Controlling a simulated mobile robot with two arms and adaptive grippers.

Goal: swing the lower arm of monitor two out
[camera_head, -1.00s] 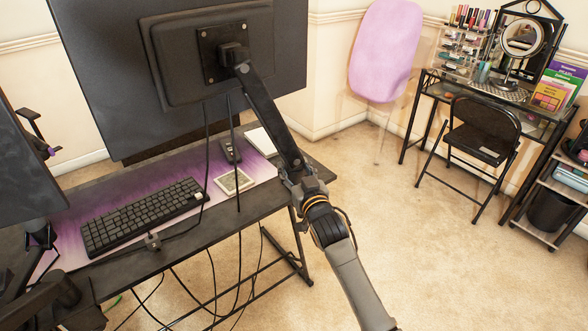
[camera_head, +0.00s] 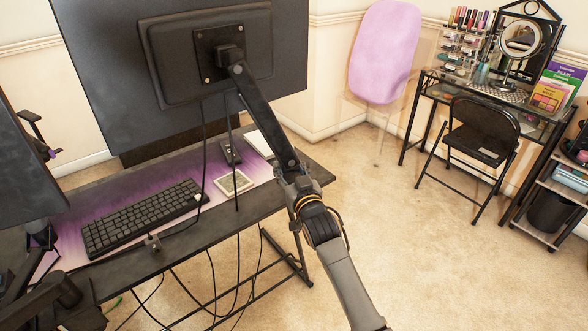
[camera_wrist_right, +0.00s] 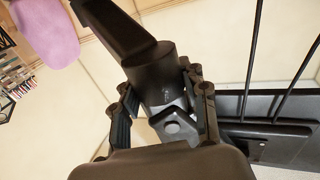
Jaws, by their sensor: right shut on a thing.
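The large dark monitor (camera_head: 110,60) shows its back at upper left in the head view. A black monitor arm (camera_head: 265,115) slopes from its mounting plate (camera_head: 207,66) down to a joint near the desk's right end. My right gripper (camera_head: 297,180) is shut around that joint. In the right wrist view, the fingers of the right gripper (camera_wrist_right: 165,105) sit on both sides of the arm's dark round end (camera_wrist_right: 150,68). The lower arm is mostly hidden behind my gripper, so its angle is unclear. My left gripper is not in view.
The desk (camera_head: 120,275) holds a keyboard (camera_head: 140,217) and a small framed item (camera_head: 234,182). Cables hang from the monitor across the desk. Another dark monitor (camera_head: 22,175) is at the left edge. Open carpet lies right of the desk, before a folding chair (camera_head: 480,145).

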